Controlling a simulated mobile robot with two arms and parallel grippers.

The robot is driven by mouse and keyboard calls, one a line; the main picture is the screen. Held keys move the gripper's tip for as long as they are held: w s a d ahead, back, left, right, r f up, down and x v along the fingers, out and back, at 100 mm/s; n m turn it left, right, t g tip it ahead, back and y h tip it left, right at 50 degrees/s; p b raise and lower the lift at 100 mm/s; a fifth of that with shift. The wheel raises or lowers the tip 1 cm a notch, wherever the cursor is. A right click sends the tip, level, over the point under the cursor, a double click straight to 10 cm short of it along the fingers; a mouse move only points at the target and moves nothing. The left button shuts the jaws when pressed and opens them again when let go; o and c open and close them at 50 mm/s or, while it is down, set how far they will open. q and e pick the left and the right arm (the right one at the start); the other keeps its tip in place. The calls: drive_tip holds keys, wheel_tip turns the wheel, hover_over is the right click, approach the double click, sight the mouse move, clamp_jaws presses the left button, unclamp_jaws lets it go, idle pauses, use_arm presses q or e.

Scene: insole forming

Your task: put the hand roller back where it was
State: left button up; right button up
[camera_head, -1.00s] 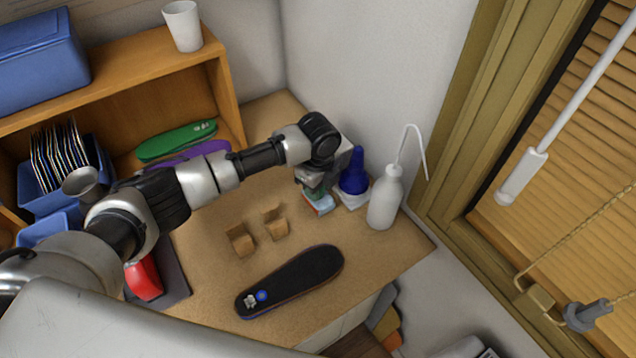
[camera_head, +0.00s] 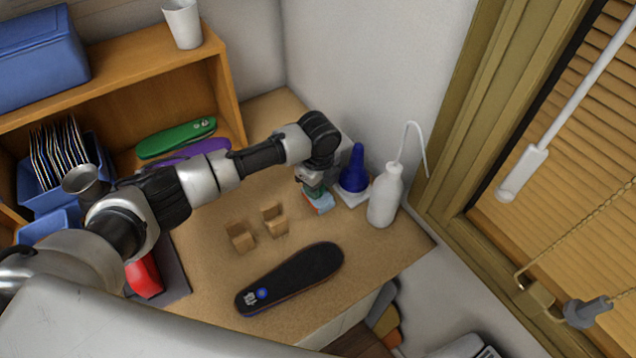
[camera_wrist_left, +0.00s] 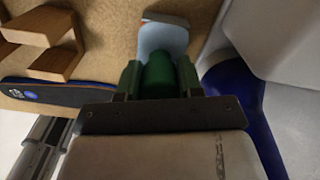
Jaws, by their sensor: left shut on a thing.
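My left gripper (camera_head: 313,187) reaches over the bench from the left and points down at its back right. It is shut on a green, rounded part (camera_wrist_left: 160,75), which I take to be the hand roller's handle. A pale blue part (camera_wrist_left: 163,38) extends beyond the fingers in the left wrist view; it also shows below the gripper in the head view (camera_head: 320,203). Whether it touches the bench I cannot tell. Two notched wooden blocks (camera_head: 240,238) (camera_head: 275,220) stand empty to the left. My right gripper is not in view.
A blue cone (camera_head: 354,170) on a pale base and a white wash bottle (camera_head: 385,197) stand close right of the gripper. A black insole (camera_head: 292,278) lies near the front edge. A wooden shelf (camera_head: 228,95) with green and purple insoles stands behind left.

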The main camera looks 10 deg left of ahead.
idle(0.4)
use_arm(q)
drive_tip(key=o, duration=1.5)
drive_tip(key=shift+f, duration=0.1)
drive_tip(key=shift+r, duration=0.2)
drive_tip(key=shift+r+p, duration=4.25)
drive_tip(key=shift+r, duration=0.1)
